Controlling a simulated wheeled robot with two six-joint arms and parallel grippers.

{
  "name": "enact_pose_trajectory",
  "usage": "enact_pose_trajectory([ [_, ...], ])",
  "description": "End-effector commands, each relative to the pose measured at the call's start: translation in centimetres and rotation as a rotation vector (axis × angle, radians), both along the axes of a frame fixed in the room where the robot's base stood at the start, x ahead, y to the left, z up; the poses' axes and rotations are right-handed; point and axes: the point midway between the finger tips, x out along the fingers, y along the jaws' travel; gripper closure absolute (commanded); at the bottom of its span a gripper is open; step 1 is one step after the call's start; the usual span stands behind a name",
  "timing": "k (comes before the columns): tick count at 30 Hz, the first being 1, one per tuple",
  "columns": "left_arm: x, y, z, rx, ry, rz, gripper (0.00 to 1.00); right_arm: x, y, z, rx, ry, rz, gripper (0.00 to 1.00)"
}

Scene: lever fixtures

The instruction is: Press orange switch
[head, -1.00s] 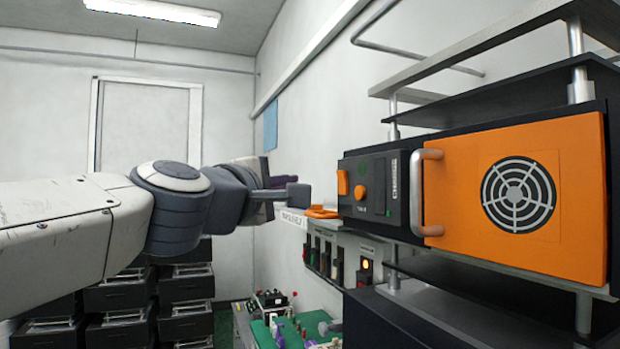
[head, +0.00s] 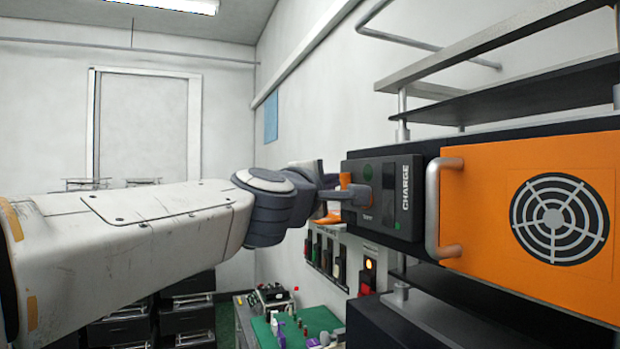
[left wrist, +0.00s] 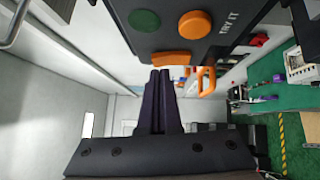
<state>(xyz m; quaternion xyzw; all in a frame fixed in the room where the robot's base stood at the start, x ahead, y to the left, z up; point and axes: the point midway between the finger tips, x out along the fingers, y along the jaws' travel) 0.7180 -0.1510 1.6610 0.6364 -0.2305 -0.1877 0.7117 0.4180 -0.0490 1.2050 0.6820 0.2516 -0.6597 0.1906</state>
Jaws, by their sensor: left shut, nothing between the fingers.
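A black control panel (head: 404,222) marked CHARGE is mounted on the rack at centre right. In the left wrist view an orange rocker switch (left wrist: 171,58) is at the panel's near edge, beside a round orange button (left wrist: 194,24) and a round green button (left wrist: 144,21). In the head view the orange switch (head: 345,180) is mostly hidden by my gripper. My left gripper (head: 358,193) is shut and empty, its fingers in front of the panel. In the left wrist view its fingertips (left wrist: 160,73) appear just below the orange switch; contact cannot be told. My right gripper is out of view.
A large orange box front with a fan grille (head: 559,219) and a metal handle (head: 436,215) is right of the panel. Below are a row of switches (head: 326,254) and a green work surface (head: 310,322) with small items. Dark shelves (head: 500,105) stand above the panel.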

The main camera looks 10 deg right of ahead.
Motion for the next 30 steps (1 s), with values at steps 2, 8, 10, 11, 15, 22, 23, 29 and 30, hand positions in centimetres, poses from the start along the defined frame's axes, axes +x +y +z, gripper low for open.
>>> enact_pose_trajectory([
  [2,0.22,-0.12,0.05,0.001,0.001,0.008,1.00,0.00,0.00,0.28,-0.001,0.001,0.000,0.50],
  [8,0.29,-0.27,-0.02,0.001,0.002,0.011,1.00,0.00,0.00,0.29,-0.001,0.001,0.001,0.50],
  [10,0.28,-0.27,-0.03,0.001,0.002,0.011,1.00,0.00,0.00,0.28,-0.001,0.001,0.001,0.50],
  [11,0.28,-0.27,-0.03,0.001,0.002,0.011,1.00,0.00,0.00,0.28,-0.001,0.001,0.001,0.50],
  [15,0.29,-0.38,0.04,0.001,0.001,0.010,1.00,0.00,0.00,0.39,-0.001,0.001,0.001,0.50],
  [22,0.35,-1.02,0.23,0.000,0.002,0.008,1.00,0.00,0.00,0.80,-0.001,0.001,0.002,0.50],
  [23,0.35,-1.04,0.22,0.000,0.002,0.008,1.00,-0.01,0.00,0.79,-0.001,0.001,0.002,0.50],
  [29,0.21,-0.45,0.29,0.000,0.001,0.005,1.00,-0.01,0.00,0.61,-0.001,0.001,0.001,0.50],
  [30,0.11,-0.06,0.37,0.000,0.000,0.004,1.00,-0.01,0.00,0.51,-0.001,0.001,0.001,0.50],
])
